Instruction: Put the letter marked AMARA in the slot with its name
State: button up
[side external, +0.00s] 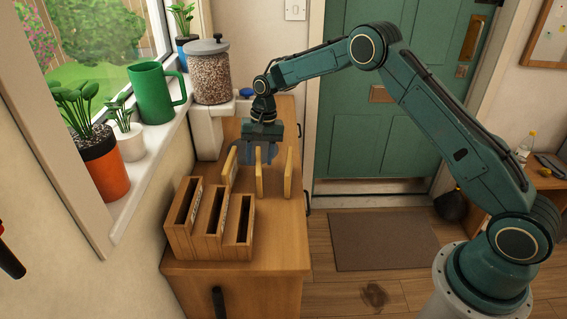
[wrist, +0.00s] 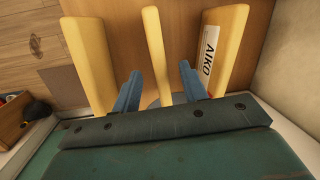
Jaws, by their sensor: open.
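Three yellow letters stand upright in a row on the wooden cabinet: a left one (side external: 230,166), a middle one (side external: 259,175) and a right one (side external: 288,173). In the wrist view the letter at right (wrist: 220,40) reads AIKO. The middle letter (wrist: 156,45) and the left letter (wrist: 88,60) show no readable name, so I cannot tell which is AMARA. My gripper (wrist: 158,88) is open, with its blue fingers on either side of the middle letter's near end. In the side view my gripper (side external: 257,151) is just behind the letters. The wooden slot rack (side external: 183,245) has three slots; its name labels are unreadable.
The window sill (side external: 150,165) at left holds potted plants, a green mug (side external: 156,93) and a jar (side external: 211,80). The wooden cabinet (side external: 230,283) has an open right edge with floor beyond. A green door (side external: 375,150) stands behind.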

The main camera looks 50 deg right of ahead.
jog(key=shift+a+f, duration=0.1)
jog(key=shift+f, duration=0.3)
grip_shut()
